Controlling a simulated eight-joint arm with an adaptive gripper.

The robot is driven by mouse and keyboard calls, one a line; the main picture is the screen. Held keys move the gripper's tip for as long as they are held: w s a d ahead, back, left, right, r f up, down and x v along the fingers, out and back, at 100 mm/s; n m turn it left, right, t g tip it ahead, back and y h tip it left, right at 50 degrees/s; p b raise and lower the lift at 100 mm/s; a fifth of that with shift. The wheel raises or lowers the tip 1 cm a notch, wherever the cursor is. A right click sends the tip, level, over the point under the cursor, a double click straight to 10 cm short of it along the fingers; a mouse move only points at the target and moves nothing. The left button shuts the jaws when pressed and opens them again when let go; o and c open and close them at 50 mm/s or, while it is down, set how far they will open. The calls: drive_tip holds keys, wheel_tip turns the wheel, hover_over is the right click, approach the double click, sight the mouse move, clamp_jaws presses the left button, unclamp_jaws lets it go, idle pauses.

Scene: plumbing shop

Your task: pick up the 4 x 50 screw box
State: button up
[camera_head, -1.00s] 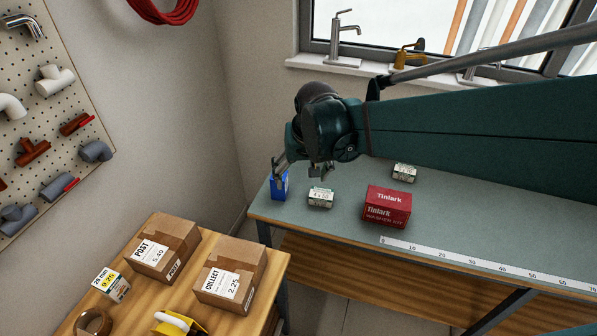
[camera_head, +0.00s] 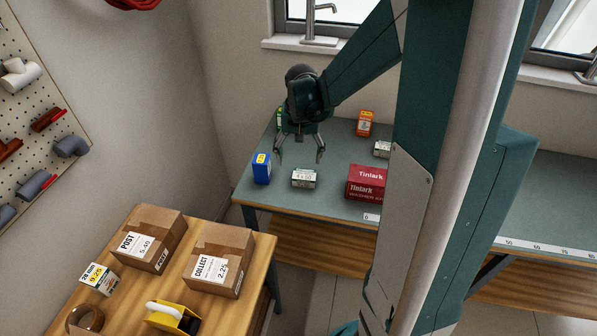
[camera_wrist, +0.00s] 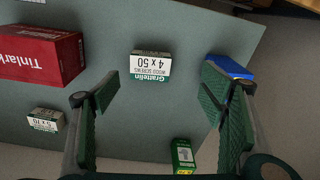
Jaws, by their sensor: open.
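The 4 x 50 screw box (camera_head: 304,178) is a small white and green carton on the grey-green bench top. In the wrist view the screw box (camera_wrist: 151,65) appears upside down, reading "Grattelin wood screws 4 x 50", ahead of and between the fingers. My gripper (camera_head: 299,157) is open and empty, above the bench and behind the box in the head view. It also shows in the wrist view (camera_wrist: 160,100), with its fingers spread wide and not touching the box.
A blue box (camera_head: 262,168) stands close left of the screw box, and a red Tinlark carton (camera_head: 366,182) stands right. A similar 5 x 70 box (camera_wrist: 46,120), a green box (camera_wrist: 182,156) and an orange box (camera_head: 365,123) are nearby. Parcels (camera_head: 219,259) sit on a wooden table.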

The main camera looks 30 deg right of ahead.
drive_tip(key=m, duration=0.1)
hover_over(305, 174)
drive_tip(key=shift+g, duration=0.4)
wheel_tip(305, 174, down, 4)
drive_tip(key=shift+w+f, duration=0.1)
drive_tip(key=shift+f, duration=0.1)
drive_tip(key=shift+f, duration=1.3)
drive_tip(key=shift+f, duration=2.55)
drive_tip(key=c, duration=1.2)
drive_tip(key=shift+r, duration=0.1)
